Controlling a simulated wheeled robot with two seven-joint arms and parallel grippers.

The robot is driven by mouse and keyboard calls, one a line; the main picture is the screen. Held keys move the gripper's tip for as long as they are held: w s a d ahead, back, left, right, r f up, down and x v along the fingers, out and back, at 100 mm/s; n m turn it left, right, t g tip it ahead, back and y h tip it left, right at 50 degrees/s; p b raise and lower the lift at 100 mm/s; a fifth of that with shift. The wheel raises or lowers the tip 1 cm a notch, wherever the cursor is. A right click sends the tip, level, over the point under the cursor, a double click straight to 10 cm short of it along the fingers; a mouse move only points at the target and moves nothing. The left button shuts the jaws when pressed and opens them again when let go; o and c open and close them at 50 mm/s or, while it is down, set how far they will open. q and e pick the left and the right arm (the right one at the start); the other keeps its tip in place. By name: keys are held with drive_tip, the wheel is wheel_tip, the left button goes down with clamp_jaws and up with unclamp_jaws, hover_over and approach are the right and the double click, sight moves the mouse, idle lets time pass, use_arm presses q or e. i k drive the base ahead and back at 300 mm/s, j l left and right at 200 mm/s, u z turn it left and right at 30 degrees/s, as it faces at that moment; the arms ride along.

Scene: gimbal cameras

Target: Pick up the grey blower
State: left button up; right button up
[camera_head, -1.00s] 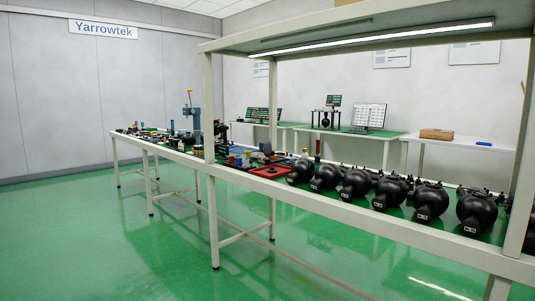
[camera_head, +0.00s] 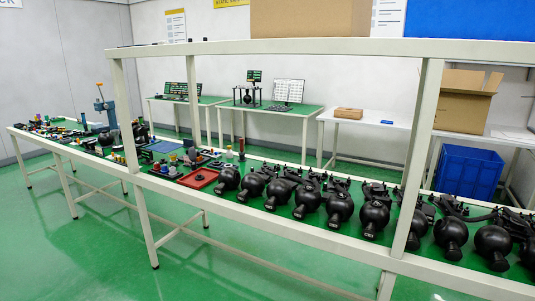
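I cannot make out a grey blower for certain. Small parts and tools on the long bench (camera_head: 280,222) are too small to tell apart, and some stand close together near the red tray (camera_head: 209,176). Several black gimbal cameras (camera_head: 340,207) stand in a row on the bench's green top, to the right of the red tray. Neither of my grippers shows in the head view.
The bench has a pale frame with uprights (camera_head: 421,150) and a top beam. Behind it stand tables, a brown cardboard box (camera_head: 460,108) and a blue crate (camera_head: 468,173). The green floor (camera_head: 75,265) in front at the left is clear.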

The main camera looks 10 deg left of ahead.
sight(192, 154)
drive_tip(key=i+j, duration=0.15)
drive_tip(key=j, duration=0.2)
drive_tip(key=i+j, duration=0.1)
drive_tip(key=j, duration=0.25)
drive_tip(key=i+j+z, duration=0.1)
drive_tip(key=j, duration=0.25)
drive_tip(key=i+j, duration=0.15)
drive_tip(key=j, duration=0.2)
drive_tip(key=i+j, duration=0.15)
drive_tip(key=j, duration=0.2)
drive_tip(key=i+j, duration=0.1)
drive_tip(key=j, duration=0.3)
drive_tip(key=i+j, duration=0.25)
drive_tip(key=j, duration=0.15)
drive_tip(key=i+j+z, duration=0.1)
drive_tip(key=i+j, duration=0.4)
drive_tip(key=j, duration=0.25)
drive_tip(key=i+j+z, duration=0.1)
drive_tip(key=i+j, duration=0.15)
drive_tip(key=j, duration=0.15)
drive_tip(key=i+j, duration=0.25)
drive_tip(key=j, duration=0.15)
drive_tip(key=i+j+z, duration=0.1)
drive_tip(key=j, duration=0.3)
drive_tip(key=i+j, duration=0.35)
drive_tip(key=i+j+z, duration=0.1)
drive_tip(key=j, duration=0.4)
drive_tip(key=i, duration=0.1)
